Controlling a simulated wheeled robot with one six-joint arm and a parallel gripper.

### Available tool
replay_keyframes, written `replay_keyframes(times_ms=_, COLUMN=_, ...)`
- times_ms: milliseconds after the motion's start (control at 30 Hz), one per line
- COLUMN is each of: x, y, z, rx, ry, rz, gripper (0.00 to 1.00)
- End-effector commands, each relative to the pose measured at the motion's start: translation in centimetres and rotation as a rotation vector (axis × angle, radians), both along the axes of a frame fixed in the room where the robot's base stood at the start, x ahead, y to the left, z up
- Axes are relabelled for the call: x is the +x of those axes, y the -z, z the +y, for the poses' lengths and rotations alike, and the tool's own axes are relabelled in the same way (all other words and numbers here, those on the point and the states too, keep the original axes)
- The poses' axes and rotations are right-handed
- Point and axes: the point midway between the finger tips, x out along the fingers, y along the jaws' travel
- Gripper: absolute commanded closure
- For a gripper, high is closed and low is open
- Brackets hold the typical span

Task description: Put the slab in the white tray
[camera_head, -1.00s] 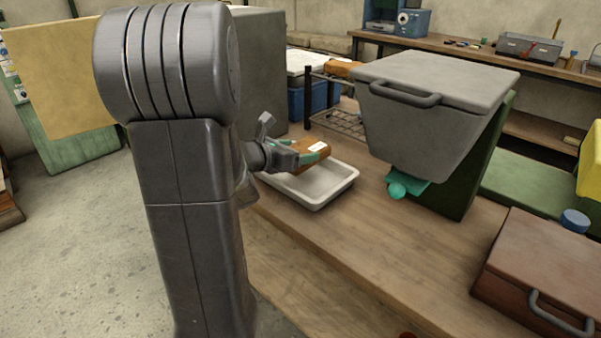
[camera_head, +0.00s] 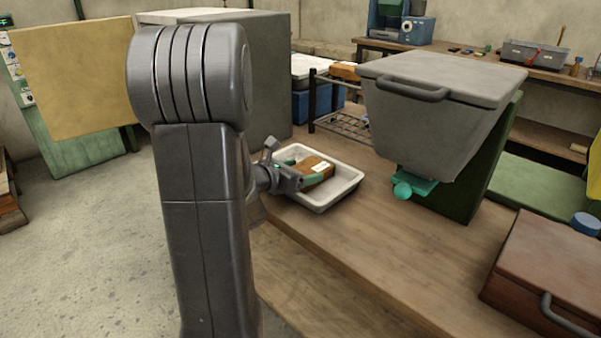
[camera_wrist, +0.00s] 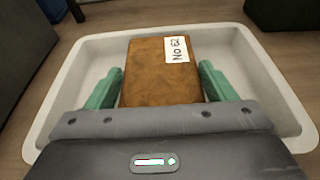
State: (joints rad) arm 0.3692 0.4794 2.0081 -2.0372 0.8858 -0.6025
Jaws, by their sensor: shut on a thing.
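The slab (camera_head: 313,165) is a brown block with a white label reading "No 62", which also shows in the wrist view (camera_wrist: 158,75). My gripper (camera_head: 303,172) is shut on it, one green finger on each side, also seen in the wrist view (camera_wrist: 160,69). The white tray (camera_head: 345,186) is a shallow rectangular pan on the wooden bench. In the wrist view its rim (camera_wrist: 282,92) surrounds the slab on the visible sides. The slab is low within the tray's outline. I cannot tell whether it touches the tray floor. My gripper body hides the slab's near end.
A large grey lidded bin (camera_head: 435,105) stands right of the tray, with a teal piece (camera_head: 416,187) below it. A wire rack (camera_head: 343,124) is behind the tray. A brown case (camera_head: 550,262) lies at right. Bare bench (camera_head: 400,240) lies in front.

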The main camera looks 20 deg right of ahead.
Motion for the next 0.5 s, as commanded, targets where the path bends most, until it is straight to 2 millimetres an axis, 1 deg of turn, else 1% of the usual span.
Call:
replay_keyframes(times_ms=33, x=-0.1, y=0.6, z=0.0, rx=0.005, ry=-0.001, rz=0.004, gripper=0.64)
replay_keyframes(times_ms=200, x=-0.1, y=1.2, z=0.1, rx=0.009, ry=0.0, rz=0.007, gripper=0.64)
replay_keyframes(times_ms=233, x=-0.2, y=1.3, z=0.1, rx=0.011, ry=0.0, rz=0.009, gripper=0.19)
replay_keyframes(times_ms=300, x=-0.2, y=1.4, z=0.1, rx=0.014, ry=-0.001, rz=0.011, gripper=0.05)
replay_keyframes(times_ms=333, x=-0.2, y=1.4, z=0.1, rx=0.015, ry=0.0, rz=0.012, gripper=0.01)
replay_keyframes(times_ms=500, x=-0.2, y=1.6, z=0.1, rx=0.017, ry=0.0, rz=0.013, gripper=0.01)
